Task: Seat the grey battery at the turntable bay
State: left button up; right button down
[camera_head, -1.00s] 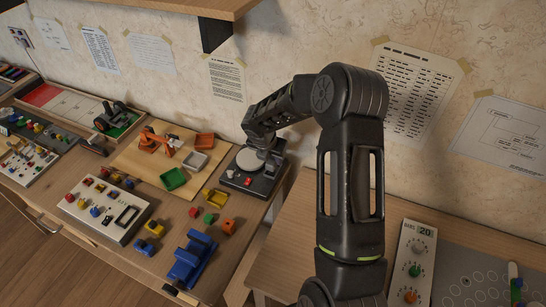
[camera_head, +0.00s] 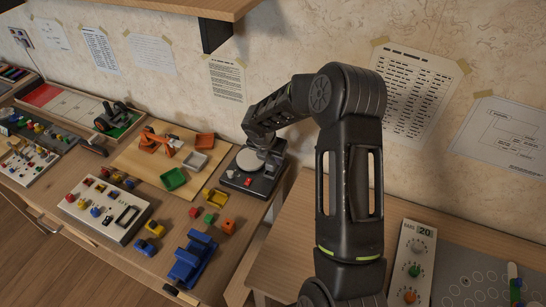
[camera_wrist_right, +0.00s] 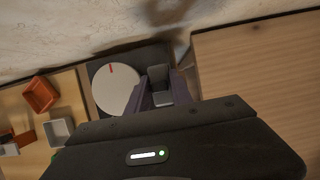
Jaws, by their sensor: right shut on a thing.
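The turntable (camera_head: 249,160) is a black box with a pale round platter and a red button, at the right end of the left table. In the right wrist view its pale platter (camera_wrist_right: 116,88) carries a red mark. My right gripper (camera_wrist_right: 160,92) points down at the turntable's right part, beside the platter. It is shut on a small grey block, which I take for the grey battery (camera_wrist_right: 158,76). The fingers and hand hide much of the block and the bay, so I cannot tell whether it is seated. My left gripper is not in view.
An orange tray (camera_head: 205,141), a light grey tray (camera_head: 195,160) and a green tray (camera_head: 173,179) stand left of the turntable. Several coloured blocks and a blue toy vehicle (camera_head: 193,258) lie in front. The wall is close behind. The right table's near left part is clear.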

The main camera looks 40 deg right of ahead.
jog(key=shift+f, duration=0.15)
jog(key=shift+f+b, duration=0.35)
jog(key=shift+b, duration=0.05)
jog(key=shift+f+b, duration=0.45)
jog(key=shift+f, duration=0.25)
dwell(1.0)
